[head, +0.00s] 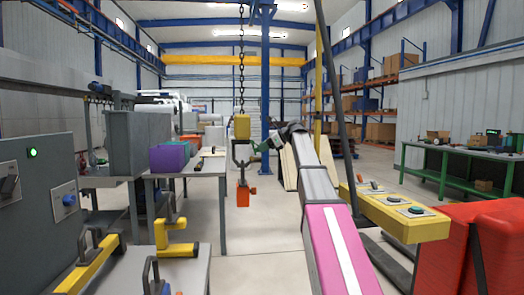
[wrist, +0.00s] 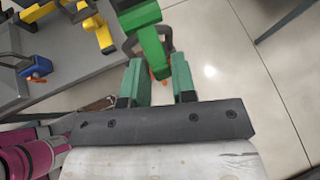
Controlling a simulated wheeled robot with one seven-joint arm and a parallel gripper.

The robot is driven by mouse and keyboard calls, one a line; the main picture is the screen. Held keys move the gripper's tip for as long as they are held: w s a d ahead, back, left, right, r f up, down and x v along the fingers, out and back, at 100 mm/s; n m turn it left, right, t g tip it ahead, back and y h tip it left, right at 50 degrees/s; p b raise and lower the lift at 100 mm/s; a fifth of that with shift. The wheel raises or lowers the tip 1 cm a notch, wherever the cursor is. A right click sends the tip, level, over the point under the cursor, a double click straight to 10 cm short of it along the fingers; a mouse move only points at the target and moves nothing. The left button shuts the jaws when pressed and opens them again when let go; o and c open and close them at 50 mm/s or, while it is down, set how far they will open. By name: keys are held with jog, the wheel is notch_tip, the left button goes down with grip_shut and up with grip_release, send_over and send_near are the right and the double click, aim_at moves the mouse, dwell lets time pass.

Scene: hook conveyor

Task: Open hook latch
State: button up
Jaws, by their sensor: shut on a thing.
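A dark hook (head: 241,158) hangs under a yellow block (head: 242,127) on a chain, with an orange piece (head: 243,195) below it. In the wrist view, a green latch (wrist: 150,40) runs down in front of the dark hook frame (wrist: 130,47) and ends between my fingers. My gripper (wrist: 160,85) has green fingers, one each side of the latch's end, shut on it. In the head view, my gripper (head: 262,147) reaches the hook from the right; the latch is too small there to tell its angle.
A grey table (head: 184,164) with a purple bin (head: 169,158) stands left of the hook. Yellow brackets (head: 176,236) stand on a nearer bench. A yellow button panel (head: 395,211) and red containers (head: 475,245) are at right. Floor below the hook is clear.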

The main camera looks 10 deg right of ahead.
jog(key=shift+w+d+r, duration=0.1)
jog(key=shift+d+r+n+h, duration=0.15)
jog(key=shift+d+r+h, duration=0.05)
jog(key=shift+r+h, duration=0.45)
jog(key=shift+d+r+n+h, duration=0.15)
jog(key=shift+r+h, duration=0.25)
jog(key=shift+h, duration=0.35)
jog(key=shift+r, duration=0.1)
jog(key=shift+r+g+h, duration=0.3)
jog(key=shift+r+h, duration=0.9)
jog(key=shift+h, duration=0.1)
